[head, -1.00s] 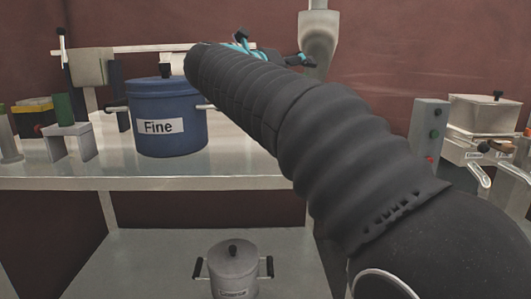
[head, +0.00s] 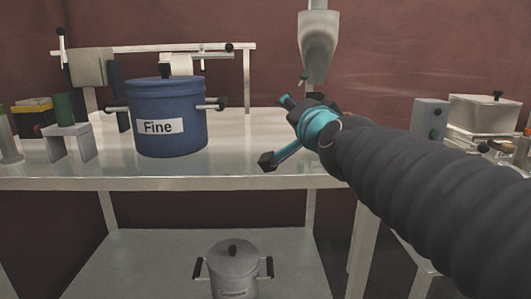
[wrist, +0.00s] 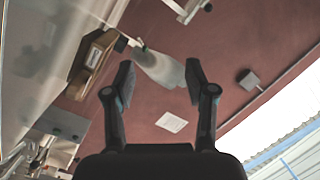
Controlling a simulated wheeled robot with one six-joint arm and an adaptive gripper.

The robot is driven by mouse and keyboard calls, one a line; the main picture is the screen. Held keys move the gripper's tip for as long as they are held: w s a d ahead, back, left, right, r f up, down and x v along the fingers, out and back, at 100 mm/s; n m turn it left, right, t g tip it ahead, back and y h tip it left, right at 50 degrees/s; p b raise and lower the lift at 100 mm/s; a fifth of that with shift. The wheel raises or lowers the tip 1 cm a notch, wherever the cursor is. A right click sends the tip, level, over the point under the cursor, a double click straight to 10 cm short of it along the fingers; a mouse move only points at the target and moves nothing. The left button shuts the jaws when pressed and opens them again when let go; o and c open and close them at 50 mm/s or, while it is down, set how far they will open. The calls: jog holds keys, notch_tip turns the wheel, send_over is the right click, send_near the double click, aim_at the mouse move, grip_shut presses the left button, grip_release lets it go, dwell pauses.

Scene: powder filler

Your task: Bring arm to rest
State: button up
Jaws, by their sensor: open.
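My gripper (head: 278,130) is at the end of my dark, ribbed arm, which comes in from the lower right in the head view. It has teal parts and is held in the air over the right part of the table (head: 240,183), to the right of the blue pot and below the hanging nozzle. In the wrist view my gripper (wrist: 158,82) has its two dark fingers spread apart with nothing between them. Beyond the fingers are a pale nozzle (wrist: 160,68) and the dark red wall.
A blue pot labelled "Fine" (head: 180,108) stands on the table. A grey lidded pot (head: 233,265) stands on the lower shelf. A pale nozzle (head: 318,45) hangs above my gripper. Machines with a grey lidded box (head: 484,112) stand at the right.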

jog(key=s+d+f+n+g+h, duration=0.1)
jog(key=s+d+f+n+g, duration=0.1)
jog(key=s+f, duration=0.6)
jog(key=s+d+f+n+g+h, duration=0.1)
jog(key=s+d+f+n+g, duration=0.2)
jog(key=s+d+f+g, duration=0.2)
jog(key=s+d+f+n+g+h, duration=0.1)
jog(key=s+d+f+n+g, duration=0.2)
jog(key=s+f, duration=0.8)
notch_tip(320, 180, down, 7)
jog(key=shift+d+f+g+h, duration=0.15)
jog(key=shift+g+h, duration=0.15)
jog(key=shift+g, duration=0.5)
